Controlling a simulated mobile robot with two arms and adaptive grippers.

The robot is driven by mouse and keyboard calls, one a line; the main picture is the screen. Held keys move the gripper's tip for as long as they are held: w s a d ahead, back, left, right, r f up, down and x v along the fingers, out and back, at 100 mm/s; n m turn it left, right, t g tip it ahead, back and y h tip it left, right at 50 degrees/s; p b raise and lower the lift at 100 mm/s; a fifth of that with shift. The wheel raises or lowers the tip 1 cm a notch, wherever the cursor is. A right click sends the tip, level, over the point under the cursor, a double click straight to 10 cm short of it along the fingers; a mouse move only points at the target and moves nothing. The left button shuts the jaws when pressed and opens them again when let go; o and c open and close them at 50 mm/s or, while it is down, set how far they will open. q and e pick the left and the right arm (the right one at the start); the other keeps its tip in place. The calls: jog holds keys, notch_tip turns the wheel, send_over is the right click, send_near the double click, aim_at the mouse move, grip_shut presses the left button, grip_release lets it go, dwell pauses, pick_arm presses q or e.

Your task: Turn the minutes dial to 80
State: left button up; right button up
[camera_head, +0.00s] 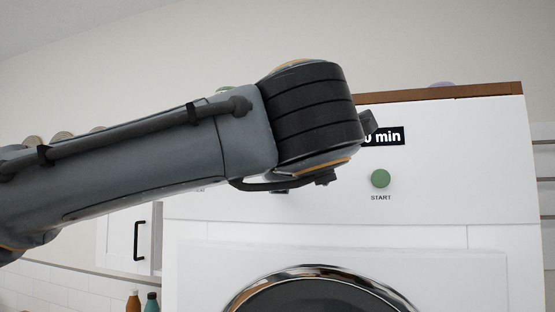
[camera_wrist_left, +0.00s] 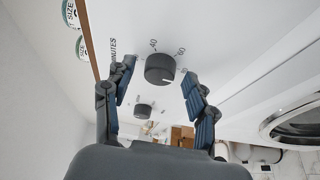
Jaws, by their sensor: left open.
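The minutes dial (camera_wrist_left: 159,69), a dark grey round knob, stands on the white panel in the left wrist view. Printed numbers 40, 60 and apparently 80 run around it, with the word MINUTES to its left. A small light mark shows near its lower right edge; I cannot read its setting surely. My left gripper (camera_wrist_left: 158,71) is open, one finger on each side of the dial, with visible gaps. In the head view, my left arm hides the dial and covers part of the black display (camera_head: 384,137), leaving "0 min" readable. My right gripper is not in view.
A green START button (camera_head: 380,178) is on the white machine front (camera_head: 450,150), above a round door (camera_head: 318,292). Bottles (camera_head: 152,302) stand at lower left.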

pick_arm(q)
jog(key=s+d, duration=0.1)
jog(key=s, duration=1.1)
